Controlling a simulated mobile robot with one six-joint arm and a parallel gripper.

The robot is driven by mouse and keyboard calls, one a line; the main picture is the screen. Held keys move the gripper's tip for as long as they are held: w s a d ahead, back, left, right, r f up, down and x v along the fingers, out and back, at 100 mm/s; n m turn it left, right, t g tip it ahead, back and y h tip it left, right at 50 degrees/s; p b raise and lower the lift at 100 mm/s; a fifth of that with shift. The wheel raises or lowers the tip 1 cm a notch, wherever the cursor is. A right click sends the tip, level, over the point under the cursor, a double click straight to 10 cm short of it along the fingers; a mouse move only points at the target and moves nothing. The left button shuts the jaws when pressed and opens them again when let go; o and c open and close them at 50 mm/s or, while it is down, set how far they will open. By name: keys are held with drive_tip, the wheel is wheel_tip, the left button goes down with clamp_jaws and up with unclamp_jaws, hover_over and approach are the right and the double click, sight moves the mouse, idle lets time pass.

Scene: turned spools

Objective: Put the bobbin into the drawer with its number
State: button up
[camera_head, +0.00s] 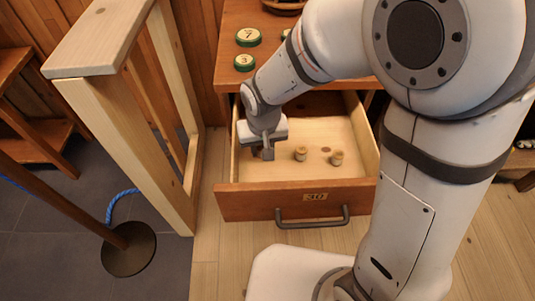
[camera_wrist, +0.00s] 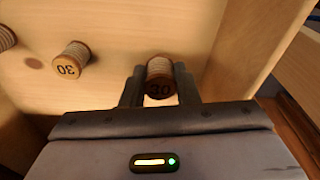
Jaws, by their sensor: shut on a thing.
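My gripper (camera_head: 267,148) reaches down inside an open wooden drawer (camera_head: 298,199), near its left side. In the wrist view my gripper (camera_wrist: 160,88) is shut on a bobbin (camera_wrist: 160,70), a wooden spool with pale thread and the number 30 on its end. The drawer front has a plate (camera_head: 315,197) that reads 30. Two other bobbins stand in the drawer in the head view, a middle one (camera_head: 300,154) and a right one (camera_head: 337,158). The wrist view shows one of them (camera_wrist: 72,60), marked 30, and part of another (camera_wrist: 5,38). I cannot tell whether the held bobbin touches the drawer floor.
Green-rimmed numbered discs, 7 (camera_head: 248,37) and 3 (camera_head: 244,62), lie on the cabinet top (camera_head: 229,50). A pale wooden frame (camera_head: 135,140) stands close on the left. A post base (camera_head: 129,249) with blue rope stands on the grey floor. The drawer's dark handle (camera_head: 312,222) sticks out in front.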

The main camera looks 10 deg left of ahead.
drive_tip(key=shift+f, duration=1.25)
drive_tip(key=shift+b, duration=0.3)
drive_tip(key=shift+f, duration=0.2)
drive_tip(key=o, duration=0.9)
drive_tip(key=shift+o, duration=0.2)
